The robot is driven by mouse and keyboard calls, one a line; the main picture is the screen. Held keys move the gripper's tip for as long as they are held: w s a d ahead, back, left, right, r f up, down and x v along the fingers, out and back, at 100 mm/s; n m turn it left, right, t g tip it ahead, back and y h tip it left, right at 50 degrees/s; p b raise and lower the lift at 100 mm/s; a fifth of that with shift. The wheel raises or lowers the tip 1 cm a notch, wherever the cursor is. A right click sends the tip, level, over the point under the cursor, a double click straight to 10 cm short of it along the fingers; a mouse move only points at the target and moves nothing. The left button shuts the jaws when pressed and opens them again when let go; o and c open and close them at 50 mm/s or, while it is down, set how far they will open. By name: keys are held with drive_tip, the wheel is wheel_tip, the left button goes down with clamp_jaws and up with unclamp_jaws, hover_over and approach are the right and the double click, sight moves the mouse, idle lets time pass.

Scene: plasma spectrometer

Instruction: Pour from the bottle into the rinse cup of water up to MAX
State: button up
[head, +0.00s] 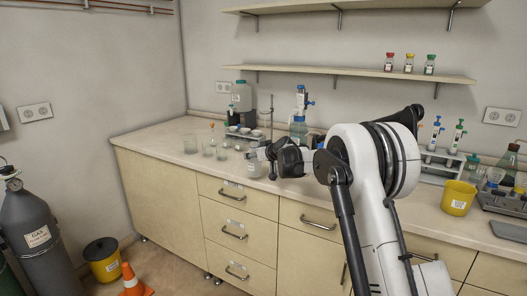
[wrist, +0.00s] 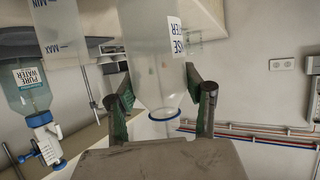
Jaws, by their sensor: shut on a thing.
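My gripper (wrist: 165,95) is shut on a clear bottle (wrist: 158,60) with a partly visible label ending in "SE" and "TER". Its narrowed neck and blue-rimmed mouth show between the fingers. The wrist view is upside down, and in it the bottle looks near upright. In the head view the bottle (head: 254,164) is at my gripper (head: 272,160), above the front of the counter. A clear cup (wrist: 62,40) with MIN and MAX marks is beside the bottle in the wrist view, apart from it. I cannot tell the liquid levels.
A "PURE WATER" bottle with a blue pump (wrist: 27,88) stands close by; it also shows in the head view (head: 298,132). Several glass beakers (head: 208,149) stand to the left on the counter (head: 165,140). A yellow bin (head: 457,198) and a pipette rack (head: 437,165) are on the right.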

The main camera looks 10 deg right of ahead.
drive_tip(key=p, duration=0.3)
drive_tip(key=shift+r, duration=0.25)
drive_tip(key=shift+w+d+f+m+y+p, duration=0.15)
drive_tip(key=shift+m+y, duration=0.1)
drive_tip(key=shift+m, duration=0.15)
drive_tip(key=shift+s+d+m+y+p, duration=0.15)
drive_tip(key=shift+m+y, duration=0.1)
drive_tip(key=shift+m, duration=0.15)
drive_tip(key=m+y, duration=0.1)
drive_tip(key=m, duration=0.1)
drive_tip(key=m+y, duration=0.1)
drive_tip(key=shift+w+d+y, duration=0.25)
drive_tip(key=shift+y, duration=0.05)
drive_tip(key=shift+w+d+f+m+b, duration=0.1)
drive_tip(key=shift+d+f+m+b, duration=0.15)
drive_tip(key=shift+m, duration=0.45)
drive_tip(key=m+y+b, duration=0.1)
drive_tip(key=d+m+y+b, duration=0.1)
drive_tip(key=shift+w+m, duration=0.25)
drive_tip(key=shift+m, duration=0.15)
drive_tip(key=shift+w+d+r+m+y+b, duration=0.15)
drive_tip(key=shift+d+m+y+b, duration=0.1)
drive_tip(key=shift+m, duration=0.2)
drive_tip(key=shift+s+d+r+m+y+b, duration=0.15)
drive_tip(key=shift+m+b, duration=0.1)
drive_tip(key=shift+m, duration=0.2)
drive_tip(key=shift+w+r+m+t+b, duration=0.2)
drive_tip(key=shift+m+t+b, duration=0.1)
drive_tip(key=shift+m+b, duration=0.3)
